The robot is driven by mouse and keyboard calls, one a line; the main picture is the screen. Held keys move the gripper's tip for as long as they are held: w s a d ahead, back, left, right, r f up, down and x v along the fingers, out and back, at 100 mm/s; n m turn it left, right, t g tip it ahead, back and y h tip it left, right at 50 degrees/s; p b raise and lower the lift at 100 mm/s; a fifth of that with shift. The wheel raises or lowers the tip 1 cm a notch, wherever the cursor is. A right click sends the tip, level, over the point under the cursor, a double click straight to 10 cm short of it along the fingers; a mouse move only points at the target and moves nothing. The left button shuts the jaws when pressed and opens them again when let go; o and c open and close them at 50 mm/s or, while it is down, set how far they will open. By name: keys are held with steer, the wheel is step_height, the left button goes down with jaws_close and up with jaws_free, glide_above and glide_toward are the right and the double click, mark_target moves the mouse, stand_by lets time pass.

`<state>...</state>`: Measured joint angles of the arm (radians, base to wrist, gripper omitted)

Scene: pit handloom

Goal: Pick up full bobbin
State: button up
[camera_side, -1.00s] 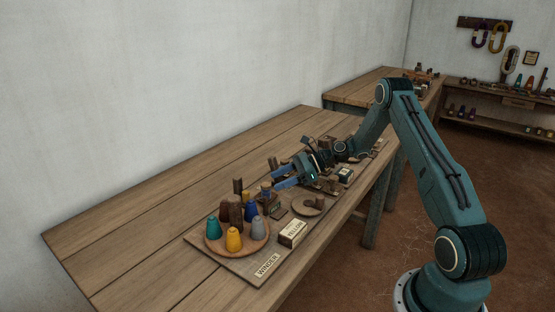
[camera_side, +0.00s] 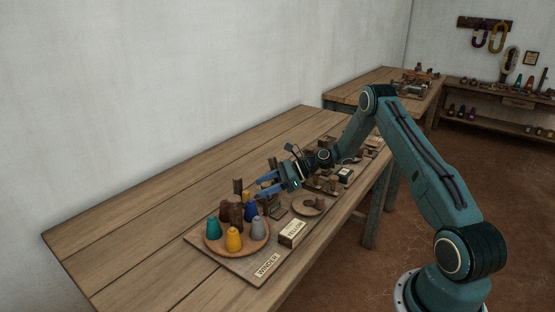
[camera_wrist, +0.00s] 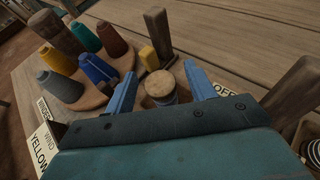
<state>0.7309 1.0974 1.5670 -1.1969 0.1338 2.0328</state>
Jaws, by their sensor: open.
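A bobbin with a round pale wooden top (camera_wrist: 160,85) stands upright between my two blue fingers in the wrist view, with a little blue-grey winding showing below its top. My gripper (camera_wrist: 161,72) is open around it, with a gap visible on each side. The bobbin's lower part is hidden by my gripper's body. In the side view my gripper (camera_side: 263,186) is low over the board, just beyond the cones, and the bobbin is hard to make out there.
A round wooden tray (camera_side: 237,251) holds several coloured yarn cones beside my gripper. Wooden posts (camera_wrist: 158,35) stand close by, one tall one (camera_wrist: 293,85) at the right. A box marked YELLOW (camera_side: 293,233) sits nearer. The table (camera_side: 130,235) is clear at left.

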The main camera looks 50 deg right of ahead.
mark_target(265, 184)
stand_by(0.3)
steer(key=c, duration=1.1)
steer(key=shift+r, duration=0.1)
step_height(265, 184, up, 20)
steer(key=shift+f, duration=0.1)
steer(key=shift+a, duration=0.1)
stand_by(0.5)
